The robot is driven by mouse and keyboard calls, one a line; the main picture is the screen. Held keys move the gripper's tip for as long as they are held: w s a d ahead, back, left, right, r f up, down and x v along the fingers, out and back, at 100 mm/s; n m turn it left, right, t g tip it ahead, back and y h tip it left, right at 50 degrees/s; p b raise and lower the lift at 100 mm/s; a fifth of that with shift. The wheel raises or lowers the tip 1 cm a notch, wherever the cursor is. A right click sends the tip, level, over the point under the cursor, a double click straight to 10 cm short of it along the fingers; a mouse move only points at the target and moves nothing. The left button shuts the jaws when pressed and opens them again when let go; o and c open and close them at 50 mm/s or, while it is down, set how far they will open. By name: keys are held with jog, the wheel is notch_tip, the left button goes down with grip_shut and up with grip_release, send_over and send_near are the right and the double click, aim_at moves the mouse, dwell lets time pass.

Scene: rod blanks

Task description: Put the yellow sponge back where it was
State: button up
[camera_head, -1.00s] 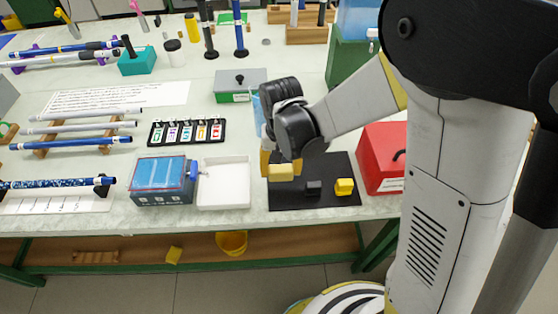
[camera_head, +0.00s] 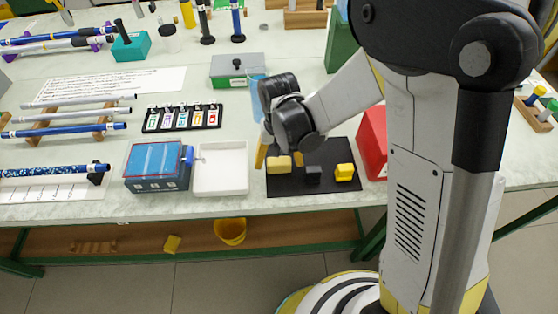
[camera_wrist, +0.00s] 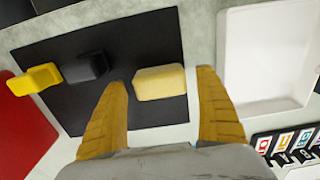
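A pale yellow, sponge-like block (camera_head: 279,162) lies on the left part of the black mat (camera_head: 325,187). In the wrist view the same block (camera_wrist: 160,82) shows whole between my two yellow-orange fingers, with a gap on each side. My gripper (camera_wrist: 160,79) is open and holds nothing. In the head view my gripper (camera_head: 280,158) is at the block, one finger left of it and one right. Another yellow piece (camera_head: 172,244) lies on the lower shelf; I cannot tell if it is a sponge.
A dark block (camera_head: 313,174) and a bright yellow piece (camera_head: 345,172) sit on the mat. A white tray (camera_head: 220,186) stands left of it, a red box (camera_head: 373,143) right. A yellow bucket (camera_head: 230,231) is on the lower shelf.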

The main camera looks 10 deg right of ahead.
aim_at(279, 161)
notch_tip(279, 161, up, 12)
jog(key=p, duration=0.5)
jog(key=s+d+r+t, duration=0.7)
jog(key=s+d+r, duration=0.3)
jog(key=d+r, duration=0.3)
jog(key=shift+s+d+r, duration=0.25)
jog(key=shift+s, duration=0.15)
dwell(0.9)
